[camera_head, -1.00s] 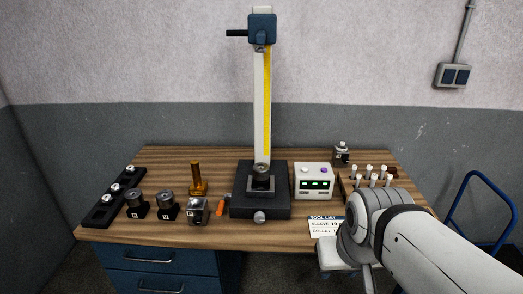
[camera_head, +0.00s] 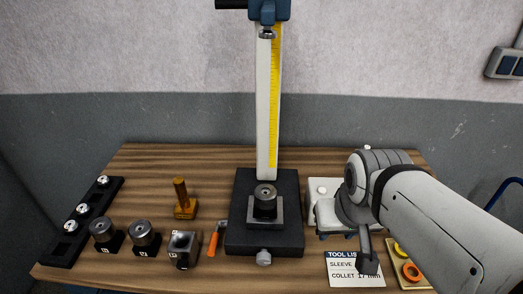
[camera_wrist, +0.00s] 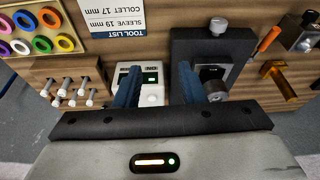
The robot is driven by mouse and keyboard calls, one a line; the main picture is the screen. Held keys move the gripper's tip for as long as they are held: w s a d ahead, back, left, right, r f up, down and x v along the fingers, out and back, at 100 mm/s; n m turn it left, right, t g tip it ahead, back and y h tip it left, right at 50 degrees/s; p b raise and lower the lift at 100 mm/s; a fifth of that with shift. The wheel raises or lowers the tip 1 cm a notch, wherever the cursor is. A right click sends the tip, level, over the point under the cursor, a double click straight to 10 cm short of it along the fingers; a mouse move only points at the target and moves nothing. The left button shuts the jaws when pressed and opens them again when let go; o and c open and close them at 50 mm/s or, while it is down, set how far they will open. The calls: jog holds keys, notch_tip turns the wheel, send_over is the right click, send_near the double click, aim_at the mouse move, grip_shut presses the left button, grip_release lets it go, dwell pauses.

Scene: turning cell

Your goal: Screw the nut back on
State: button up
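A holder with a dark round body and grey top (camera_head: 265,197) stands upright in the square seat on the black measuring base (camera_head: 235,237); it also shows in the wrist view (camera_wrist: 214,88). Two similar grey ringed pieces, one on the left (camera_head: 103,230) and one beside it (camera_head: 144,234), sit on small labelled black stands. I cannot tell which of these pieces is the nut. My gripper (camera_wrist: 158,78) is open and empty, its two blue fingers apart above the white display box (camera_wrist: 152,97).
A tall scaled column (camera_head: 267,120) rises behind the base. A black rack (camera_head: 84,220) lies far left. Tool card (camera_head: 355,270), coloured rings (camera_wrist: 40,44) and pegs (camera_wrist: 83,82) are right.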

aim_at(266, 194)
jog(key=shift+w+d, duration=0.1)
jog(key=shift+w, duration=0.1)
jog(key=shift+o, duration=0.3)
jog(key=shift+r, duration=0.1)
jog(key=shift+o, duration=0.7)
jog(key=shift+w, duration=0.15)
jog(key=o, duration=0.6)
jog(key=w+a+f+b, duration=0.1)
jog(key=w+a, duration=0.4)
jog(key=w, duration=0.5)
jog(key=shift+a+f+n+t+b, duration=0.3)
jog(key=shift+a+f+b, duration=0.05)
jog(key=shift+b, duration=0.2)
jog(key=shift+o, duration=1)
jog(key=w+a+f, duration=0.2)
jog(key=w+a, duration=0.4)
jog(key=a, duration=0.1)
jog(key=shift+f+b, duration=0.15)
jog(key=shift+b, duration=0.3)
jog(key=shift+w+a+f, duration=0.15)
jog(key=shift+w+f, duration=0.1)
jog(key=shift+w, duration=0.05)
jog(key=shift+t, duration=0.3)
jog(key=p+x, duration=0.1)
jog(key=x, duration=0.6)
jog(key=shift+a, duration=0.1)
